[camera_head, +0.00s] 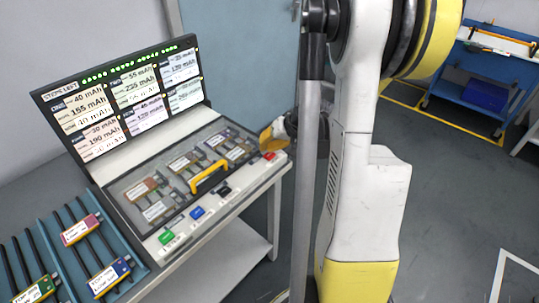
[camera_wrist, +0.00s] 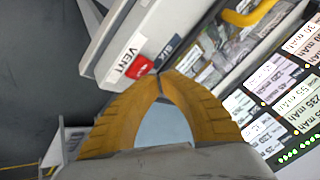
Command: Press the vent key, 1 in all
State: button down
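The vent key is a red key (camera_wrist: 138,67) beside a white label reading VENT, near the top middle of the wrist view. In the head view the red key (camera_head: 269,156) sits at the right end of the key row on the console's front edge. My gripper (camera_wrist: 159,76) has its orange-yellow fingertips together with nothing between them. The tips are very close to the red key in the picture; I cannot tell whether they touch it. In the head view my gripper (camera_head: 272,135) is partly hidden behind my arm, just beyond the key.
The console (camera_head: 118,192) has a lit display (camera_head: 126,95), a clear-topped bay with a yellow handle (camera_head: 209,179), and green (camera_head: 166,238), blue (camera_head: 197,212) and black (camera_head: 224,190) keys. A blue rack (camera_head: 137,270) with pouch cells stands at left. A blue cart (camera_head: 462,100) stands far right.

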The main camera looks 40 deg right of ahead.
aim_at(266, 154)
jog(key=shift+f, duration=0.1)
jog(key=shift+f+b, duration=0.35)
jog(key=shift+b, duration=0.1)
jog(key=shift+f+b, duration=0.4)
jog(key=shift+f, duration=0.05)
dwell(0.6)
jog(key=shift+r, duration=0.1)
jog(key=shift+r+p, duration=0.6)
jog(key=shift+r, duration=0.2)
jog(key=shift+r, duration=0.1)
notch_tip(266, 154, up, 5)
jog(key=p, duration=0.4)
dwell(0.8)
